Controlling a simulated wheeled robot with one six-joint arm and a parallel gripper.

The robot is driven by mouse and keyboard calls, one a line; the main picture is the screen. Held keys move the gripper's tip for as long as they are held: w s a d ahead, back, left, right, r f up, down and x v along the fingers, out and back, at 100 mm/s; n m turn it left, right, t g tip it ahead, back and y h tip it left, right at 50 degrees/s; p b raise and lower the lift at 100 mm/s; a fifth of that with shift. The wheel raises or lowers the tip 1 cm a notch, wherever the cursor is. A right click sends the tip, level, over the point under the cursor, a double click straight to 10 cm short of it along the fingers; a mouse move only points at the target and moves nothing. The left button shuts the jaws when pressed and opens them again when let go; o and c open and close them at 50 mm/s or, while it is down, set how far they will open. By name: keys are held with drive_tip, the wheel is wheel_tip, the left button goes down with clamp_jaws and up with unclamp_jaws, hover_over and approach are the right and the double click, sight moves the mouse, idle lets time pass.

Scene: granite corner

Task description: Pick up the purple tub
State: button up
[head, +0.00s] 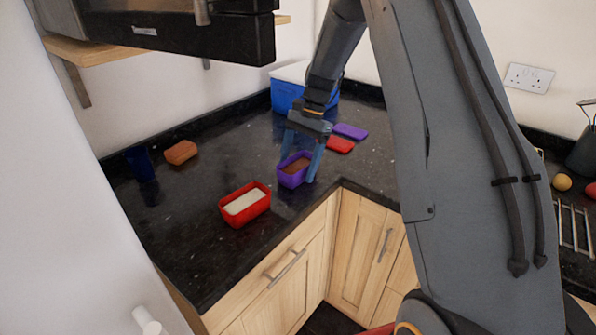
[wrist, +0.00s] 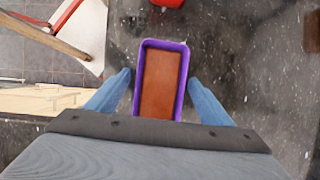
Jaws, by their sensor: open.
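The purple tub (head: 291,178) stands upright on the black granite counter, close to the front edge at the inner corner. It holds something brown with a flat top. In the wrist view the purple tub (wrist: 179,47) lies between and slightly beyond my fingertips. My gripper (head: 299,168) points down with its blue fingers apart, one on either side of the tub. In the wrist view my gripper (wrist: 160,82) shows a gap between each finger and the tub walls. Whether the fingers touch the tub cannot be told from the head view.
A red tub (head: 245,205) with white contents stands left of the purple tub. Behind are a red lid (head: 341,145), a purple lid (head: 351,131) and a blue cool box (head: 287,95). A brown block (head: 181,152) and dark blue cup (head: 139,160) sit left.

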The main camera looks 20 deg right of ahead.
drive_tip(key=shift+f, duration=0.2)
idle(0.6)
drive_tip(key=c, duration=1.3)
